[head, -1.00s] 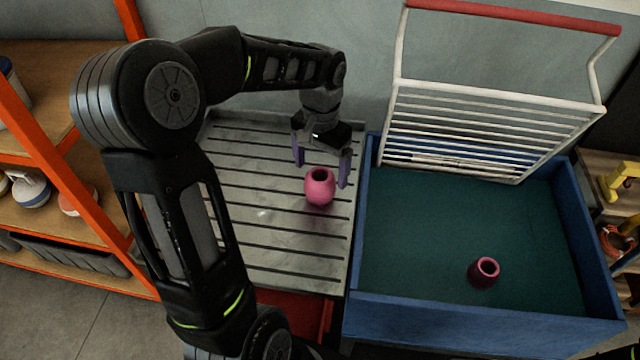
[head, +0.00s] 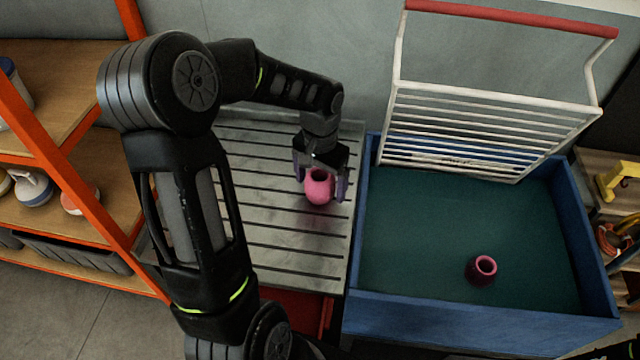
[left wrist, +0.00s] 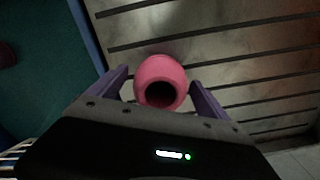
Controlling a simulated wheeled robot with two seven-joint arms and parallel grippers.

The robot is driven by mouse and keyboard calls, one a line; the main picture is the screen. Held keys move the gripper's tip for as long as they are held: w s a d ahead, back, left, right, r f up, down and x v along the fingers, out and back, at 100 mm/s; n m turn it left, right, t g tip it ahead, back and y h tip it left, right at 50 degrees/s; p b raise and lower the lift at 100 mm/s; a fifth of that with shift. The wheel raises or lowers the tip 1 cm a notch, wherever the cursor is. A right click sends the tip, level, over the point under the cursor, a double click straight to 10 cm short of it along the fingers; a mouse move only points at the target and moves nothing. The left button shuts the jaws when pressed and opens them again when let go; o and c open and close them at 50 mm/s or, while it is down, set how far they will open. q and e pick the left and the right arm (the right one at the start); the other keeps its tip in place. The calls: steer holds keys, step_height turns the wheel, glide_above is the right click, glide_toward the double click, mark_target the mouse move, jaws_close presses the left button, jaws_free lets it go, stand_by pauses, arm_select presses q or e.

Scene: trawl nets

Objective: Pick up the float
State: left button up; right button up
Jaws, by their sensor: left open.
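The float (head: 319,190) is a pink, barrel-shaped piece with a dark hole in its top. It stands on the grey slatted table. My left gripper (head: 322,190) is open, with one finger on each side of the float. In the left wrist view the float (left wrist: 161,82) shows between the two purple fingers, with a gap visible at the sides. A second, darker pink float (head: 482,270) lies in the blue bin at the right. My right gripper is not in view.
The slatted table (head: 270,230) is otherwise clear. Right of it stands a blue bin (head: 480,320) with a teal floor and a raised white rack (head: 480,130) with a red bar. An orange-framed shelf (head: 60,170) stands at the left.

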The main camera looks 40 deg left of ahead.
arm_select(q)
steer(key=shift+c, duration=0.3)
steer(key=c, duration=1.4)
step_height(320, 180, up, 10)
steer(key=shift+r+b, duration=0.1)
steer(key=shift+b, duration=0.55)
